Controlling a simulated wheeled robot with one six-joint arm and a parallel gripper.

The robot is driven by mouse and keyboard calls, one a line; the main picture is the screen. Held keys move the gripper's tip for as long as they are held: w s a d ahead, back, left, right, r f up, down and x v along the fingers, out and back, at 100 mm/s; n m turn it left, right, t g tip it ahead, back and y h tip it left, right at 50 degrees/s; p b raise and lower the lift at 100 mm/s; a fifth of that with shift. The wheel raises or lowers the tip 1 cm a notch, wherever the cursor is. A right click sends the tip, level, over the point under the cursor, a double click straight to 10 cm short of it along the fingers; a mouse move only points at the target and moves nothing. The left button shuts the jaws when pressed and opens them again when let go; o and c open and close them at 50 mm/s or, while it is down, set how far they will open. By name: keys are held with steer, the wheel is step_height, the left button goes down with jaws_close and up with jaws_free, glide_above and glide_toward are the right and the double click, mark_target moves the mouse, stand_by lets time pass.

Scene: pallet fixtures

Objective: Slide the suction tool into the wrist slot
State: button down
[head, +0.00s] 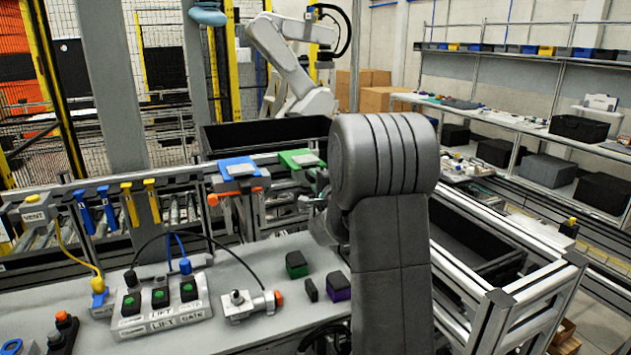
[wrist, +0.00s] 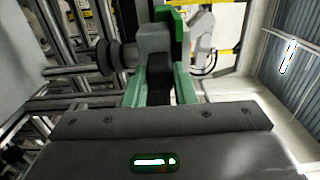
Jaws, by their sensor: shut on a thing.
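In the wrist view my gripper (wrist: 157,78) has two greenish fingers shut around a dark grip. Above it is a grey block with a black ribbed cup on its left, which looks like the suction tool (wrist: 152,42). A green piece (wrist: 174,24) sits at the block's upper right; I cannot tell whether it belongs to the tool or lies behind it. In the head view my arm hides most of my gripper and the tool. A green-topped fixture (head: 299,158) and a blue-topped fixture (head: 238,167) stand just left of my arm. I cannot tell which part is the wrist slot.
A grey bench (head: 60,290) in front holds a button box (head: 160,300), a valve block (head: 246,304) with a black hose, and green (head: 296,265) and purple (head: 338,286) blocks. A black bin (head: 265,135) stands behind the fixtures. Metal rails (head: 520,290) run on the right.

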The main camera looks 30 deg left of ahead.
steer(key=shift+r, duration=0.15)
stand_by(0.3)
steer(key=b+v, duration=0.1)
steer(key=v, duration=0.7)
steer(key=shift+s+d, duration=0.2)
stand_by(0.9)
steer(key=shift+s, duration=0.1)
stand_by(0.4)
